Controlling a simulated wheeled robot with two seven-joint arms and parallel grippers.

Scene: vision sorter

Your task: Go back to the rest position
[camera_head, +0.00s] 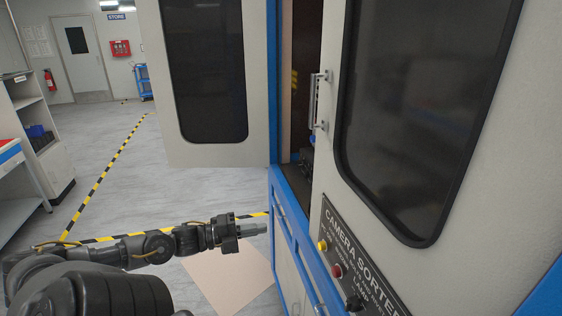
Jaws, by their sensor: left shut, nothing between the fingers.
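My left arm comes in from the lower left and reaches to the right, low over the floor. My left gripper (255,229) is shut and empty, its fingers pointing right toward the blue cabinet edge of the camera sorter (279,190). It looks apart from the cabinet front. My right gripper is out of view.
One sorter door (257,90) stands swung open to the left. The other door (331,150), with a handle (315,100), is at the right, a dark gap between them. A control panel (352,262) has buttons. A white shelf (50,165) stands left. Open floor lies between.

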